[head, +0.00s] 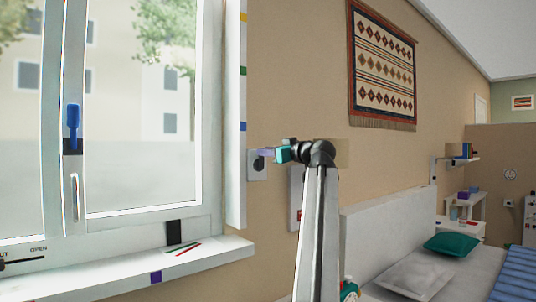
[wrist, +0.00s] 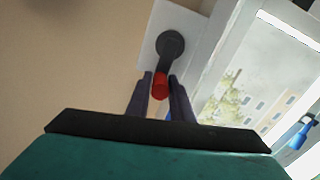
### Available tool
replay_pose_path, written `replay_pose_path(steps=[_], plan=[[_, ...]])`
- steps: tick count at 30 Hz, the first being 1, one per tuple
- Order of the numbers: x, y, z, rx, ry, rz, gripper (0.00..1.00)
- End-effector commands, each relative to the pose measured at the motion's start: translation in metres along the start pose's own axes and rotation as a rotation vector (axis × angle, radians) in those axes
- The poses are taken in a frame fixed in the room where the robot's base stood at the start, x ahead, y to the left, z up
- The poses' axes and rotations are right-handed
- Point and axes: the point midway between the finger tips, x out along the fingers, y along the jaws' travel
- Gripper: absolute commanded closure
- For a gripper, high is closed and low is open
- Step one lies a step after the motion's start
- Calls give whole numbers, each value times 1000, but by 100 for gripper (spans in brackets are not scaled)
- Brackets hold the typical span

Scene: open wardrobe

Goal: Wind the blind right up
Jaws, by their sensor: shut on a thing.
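The winder is a dark crank hub (wrist: 171,44) on a white wall plate (wrist: 150,45), right of the window. Its short dark arm ends in a red knob (wrist: 160,86). My gripper (wrist: 161,80) has its two dark fingers shut on this knob. In the head view, my gripper (head: 266,153) reaches from the right to the plate (head: 257,168), and the knob is hidden there. The window (head: 150,110) shows buildings and a tree through its panes. I see no blind fabric across the visible glass.
Coloured marks run down the white window side strip (head: 236,110). A sill (head: 120,275) juts out below the window. A blue-handled window latch (head: 73,125) is at left. Another wall plate (head: 296,195) is partly behind my arm. A bed (head: 460,270) stands at right.

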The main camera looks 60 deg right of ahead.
Motion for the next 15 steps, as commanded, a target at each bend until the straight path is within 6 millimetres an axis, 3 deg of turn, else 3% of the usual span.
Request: replay_pose_path(steps=[6, 7, 9, 15], plan=[[0, -2, 3, -2, -6, -3, 100], [0, -2, 3, -2, -6, -4, 75], [0, -1, 2, -1, -5, -3, 63], [0, -1, 2, 0, -3, -2, 61]])
